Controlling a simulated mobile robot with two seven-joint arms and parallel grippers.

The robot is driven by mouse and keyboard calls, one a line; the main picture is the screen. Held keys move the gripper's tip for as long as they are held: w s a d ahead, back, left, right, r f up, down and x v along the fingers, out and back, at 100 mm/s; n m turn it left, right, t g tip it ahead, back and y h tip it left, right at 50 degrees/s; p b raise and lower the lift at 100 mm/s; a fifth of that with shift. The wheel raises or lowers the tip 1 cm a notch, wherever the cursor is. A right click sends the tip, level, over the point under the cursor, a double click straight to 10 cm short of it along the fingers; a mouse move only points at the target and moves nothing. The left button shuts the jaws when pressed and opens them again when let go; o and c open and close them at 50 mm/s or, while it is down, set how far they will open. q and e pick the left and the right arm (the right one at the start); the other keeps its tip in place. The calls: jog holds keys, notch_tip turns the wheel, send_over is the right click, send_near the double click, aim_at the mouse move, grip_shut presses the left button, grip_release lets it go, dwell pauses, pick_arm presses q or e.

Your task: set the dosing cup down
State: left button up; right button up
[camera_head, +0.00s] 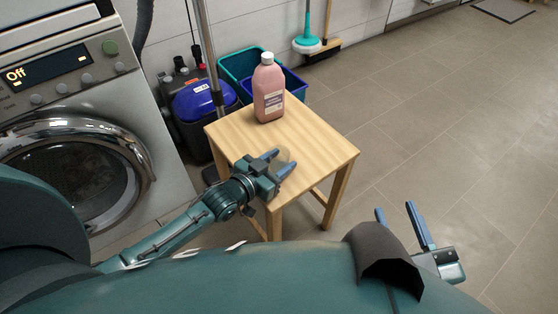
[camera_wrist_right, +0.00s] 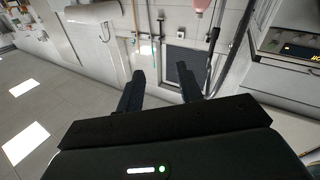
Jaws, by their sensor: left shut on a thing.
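My left gripper (camera_head: 280,161) is over the front part of the small wooden table (camera_head: 315,150), its blue fingertips pointing away from me. It is shut on the dosing cup (camera_head: 284,154), a small pale, see-through thing that shows only partly at the fingertips. I cannot tell whether the cup touches the tabletop. My right gripper (camera_head: 401,220) is off to the right of the table, above the floor, with its fingers apart and nothing between them. Its two dark fingers also show apart in the right wrist view (camera_wrist_right: 161,82).
A pink bottle (camera_head: 268,92) with a white cap stands upright at the table's back edge. A dryer (camera_head: 130,85) with a round door is at left. The tabletop's right side is clear.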

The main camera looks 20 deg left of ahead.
pick_arm(q)
jog(key=o, duration=1)
jog(key=shift+r, duration=0.25)
jog(key=p+v, duration=0.3)
jog(key=v, duration=0.9)
jog(key=shift+p, duration=0.4)
pick_arm(e)
jog(key=shift+d+f+m+g+h, duration=0.1)
jog(key=shift+d+m+g+h, duration=0.25)
jog(key=shift+g+h, duration=0.2)
jog(key=shift+d+f+m+g+h, duration=0.1)
jog(key=shift+d+m+g+h, duration=0.15)
jog(key=shift+m+g+h, duration=0.3)
jog(key=shift+r, duration=0.15)
